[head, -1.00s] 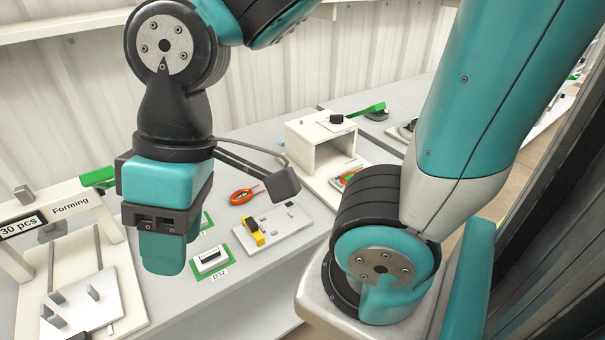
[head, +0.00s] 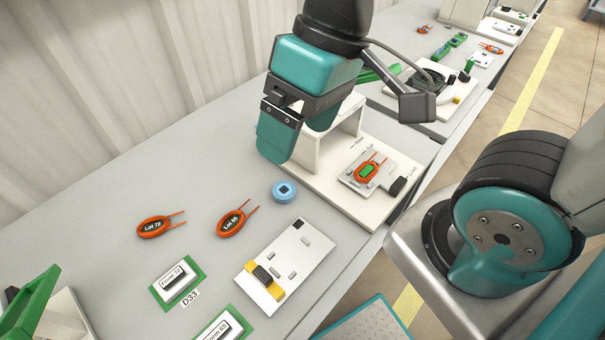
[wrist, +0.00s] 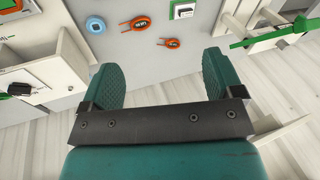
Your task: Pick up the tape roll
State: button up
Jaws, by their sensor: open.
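The tape roll (head: 285,191) is a small light-blue ring with a dark square centre. It lies flat on the grey bench, just left of the white fixture's base in the head view. In the wrist view the tape roll (wrist: 95,24) is near the top left, beyond the left finger. My gripper (head: 296,143) is open and empty, above the bench and fixture, and appears higher than the roll. In the wrist view my gripper (wrist: 160,78) shows both teal fingers wide apart with nothing between them.
Two orange wire coils, Lot 72 (head: 154,227) and Lot 66 (head: 231,224), lie left of the roll. A grey plate with a yellow block (head: 299,259) lies in front. The white fixture (head: 335,190) holds another orange coil. Form 72 (head: 172,278) sits on a green-edged mat.

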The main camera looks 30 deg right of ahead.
jog(key=w+d+f+m+h+b, duration=0.2)
jog(key=w+f+m+b, duration=0.2)
jog(key=w+f+m, duration=0.6)
jog(key=shift+f+b, duration=0.35)
jog(key=shift+b, duration=0.05)
jog(key=m+h+b, duration=0.2)
jog(key=m+b, duration=0.2)
jog(key=m, duration=0.4)
send_over(283, 190)
jog(key=s, duration=0.2)
jog(key=f, duration=1.9)
jog(key=shift+w+a+f, duration=0.15)
jog(key=shift+a, duration=0.05)
jog(key=shift+w+f, duration=0.15)
jog(key=shift+f, duration=1.4)
jog(key=shift+w+f, duration=0.15)
jog(key=shift+f, duration=1.35)
jog(key=c, duration=1)
